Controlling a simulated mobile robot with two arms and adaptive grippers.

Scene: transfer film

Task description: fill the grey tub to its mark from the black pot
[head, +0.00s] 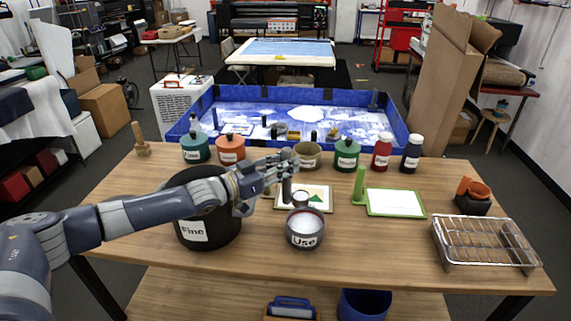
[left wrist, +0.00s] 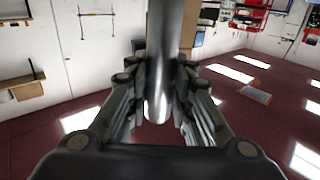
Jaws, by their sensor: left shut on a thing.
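The black pot (head: 210,232), labelled "Fine", stands on the left part of the wooden table, partly hidden behind my left arm. The grey tub (head: 305,242), labelled "Use", stands right of it, upright, with a pale inside; I cannot make out its mark or fill level. My left gripper (head: 284,164) is above and behind the tub, shut on a grey metal handle (left wrist: 166,45), which runs between its fingers in the left wrist view. My right gripper is not seen.
Teal (head: 195,150), orange (head: 230,150), olive (head: 308,156) and green (head: 346,156) jars line the back, with red (head: 382,152) and dark (head: 412,153) bottles. A green-framed panel (head: 396,203) and wire rack (head: 484,244) lie right.

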